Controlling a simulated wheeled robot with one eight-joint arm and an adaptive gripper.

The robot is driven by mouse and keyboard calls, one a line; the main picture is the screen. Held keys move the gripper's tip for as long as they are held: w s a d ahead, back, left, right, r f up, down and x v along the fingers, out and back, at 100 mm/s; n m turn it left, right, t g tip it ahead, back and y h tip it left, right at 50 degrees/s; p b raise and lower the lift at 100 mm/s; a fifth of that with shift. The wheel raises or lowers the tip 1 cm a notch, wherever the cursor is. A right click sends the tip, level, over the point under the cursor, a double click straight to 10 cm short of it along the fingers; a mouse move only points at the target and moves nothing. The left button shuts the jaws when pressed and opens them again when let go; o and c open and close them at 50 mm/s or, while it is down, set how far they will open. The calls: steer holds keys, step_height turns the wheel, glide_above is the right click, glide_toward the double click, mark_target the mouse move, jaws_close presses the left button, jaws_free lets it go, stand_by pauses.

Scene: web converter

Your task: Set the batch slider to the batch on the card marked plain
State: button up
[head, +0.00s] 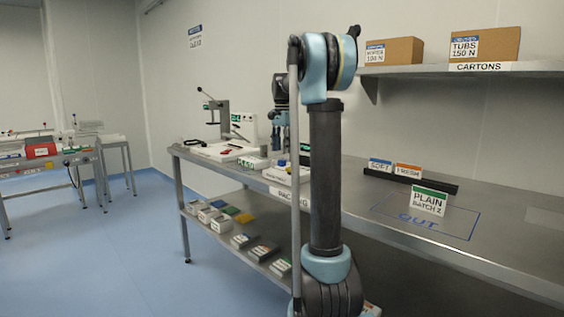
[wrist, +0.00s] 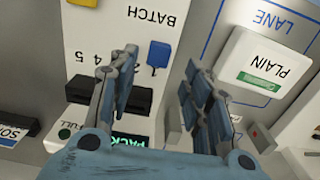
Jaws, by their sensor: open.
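The plain card (head: 429,200), with a green top band, reads "PLAIN BATCH 2" and stands in the blue "OUT" outline on the bench. In the wrist view the white batch panel (wrist: 105,25) shows upside down, with "BATCH", 4 and 5 readable. A blue knob (wrist: 158,54) sits on its right part. My gripper (wrist: 160,62) is open above the panel, with the knob between its fingers in the picture. I cannot tell whether they touch it. My gripper also shows in the head view (head: 281,146).
A white block labelled PLAIN (wrist: 268,66) sits in the "LANE" outline, right of my gripper. A black bar (wrist: 108,95) lies below the numbers. SOFT (head: 380,165) and FRESH (head: 407,171) cards stand in a black rack. Cartons (head: 484,45) sit on a shelf.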

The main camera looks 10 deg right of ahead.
mark_target(282, 160)
steer(key=shift+f, duration=2.8)
jaws_close()
